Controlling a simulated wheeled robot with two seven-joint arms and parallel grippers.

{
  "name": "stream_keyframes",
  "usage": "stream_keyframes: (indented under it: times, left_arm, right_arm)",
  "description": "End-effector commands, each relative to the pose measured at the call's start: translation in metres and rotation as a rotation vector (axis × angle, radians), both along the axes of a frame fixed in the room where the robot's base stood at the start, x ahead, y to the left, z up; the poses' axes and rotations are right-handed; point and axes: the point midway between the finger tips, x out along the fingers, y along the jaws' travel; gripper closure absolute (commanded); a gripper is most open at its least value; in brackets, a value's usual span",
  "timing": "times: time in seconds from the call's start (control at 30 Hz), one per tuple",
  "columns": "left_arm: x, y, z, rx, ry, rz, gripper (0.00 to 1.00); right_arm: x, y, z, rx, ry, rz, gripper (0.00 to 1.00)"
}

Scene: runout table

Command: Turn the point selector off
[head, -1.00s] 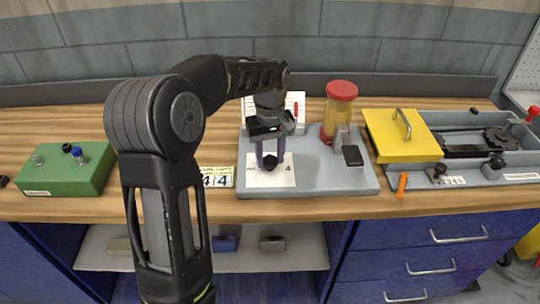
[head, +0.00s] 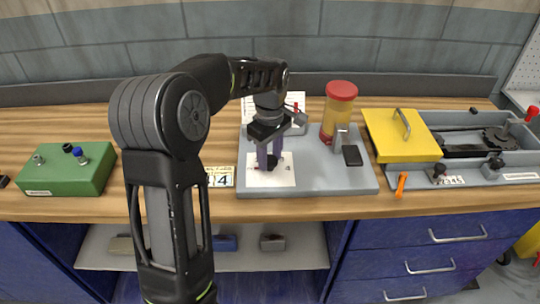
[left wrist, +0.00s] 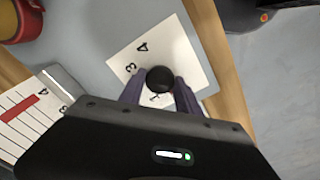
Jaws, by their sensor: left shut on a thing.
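The point selector is a round black knob (head: 271,163) on a white card (head: 258,181) with printed numbers, at the front left of a grey panel (head: 330,184). In the left wrist view the knob (left wrist: 160,78) sits between the two purple fingers, and the numbers 3 and 4 show on the card (left wrist: 186,57). My left gripper (head: 269,158) reaches down from above and is shut on the knob. Any pointer mark on the knob is hidden or too small to read. My right gripper is not in view.
On the same panel stand a jar with a red lid (head: 341,112), a small black block (head: 352,155) and a white scale with a red marker (head: 295,105). A green box (head: 62,172) is at the left. A yellow cover (head: 392,138) and a grey tray (head: 465,131) are at the right.

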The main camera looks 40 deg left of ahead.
Motion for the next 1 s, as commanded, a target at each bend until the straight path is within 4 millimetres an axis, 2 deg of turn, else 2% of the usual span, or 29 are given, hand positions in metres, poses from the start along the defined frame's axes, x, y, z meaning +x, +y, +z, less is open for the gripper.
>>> stream_keyframes:
  times: [0.2, 0.23, 0.5, 0.83, 1.0]
  left_arm:
    - [0.001, 0.0, 0.0, 0.001, -0.002, -0.001, 1.0]
    - [0.001, 0.0, 0.0, 0.001, -0.002, -0.001, 0.6]
    - [0.0, 0.0, 0.0, 0.001, -0.001, -0.001, 0.39]
    - [0.0, 0.0, 0.003, 0.0, -0.001, -0.002, 0.39]
    - [0.001, 0.0, 0.021, 0.0, -0.004, -0.002, 0.39]
  right_arm:
    - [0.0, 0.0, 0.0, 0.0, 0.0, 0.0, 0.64]
    - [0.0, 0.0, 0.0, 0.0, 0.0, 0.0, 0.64]
    - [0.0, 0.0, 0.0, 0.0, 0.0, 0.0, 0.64]
    - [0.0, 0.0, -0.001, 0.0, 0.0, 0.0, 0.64]
    - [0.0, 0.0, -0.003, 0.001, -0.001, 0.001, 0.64]
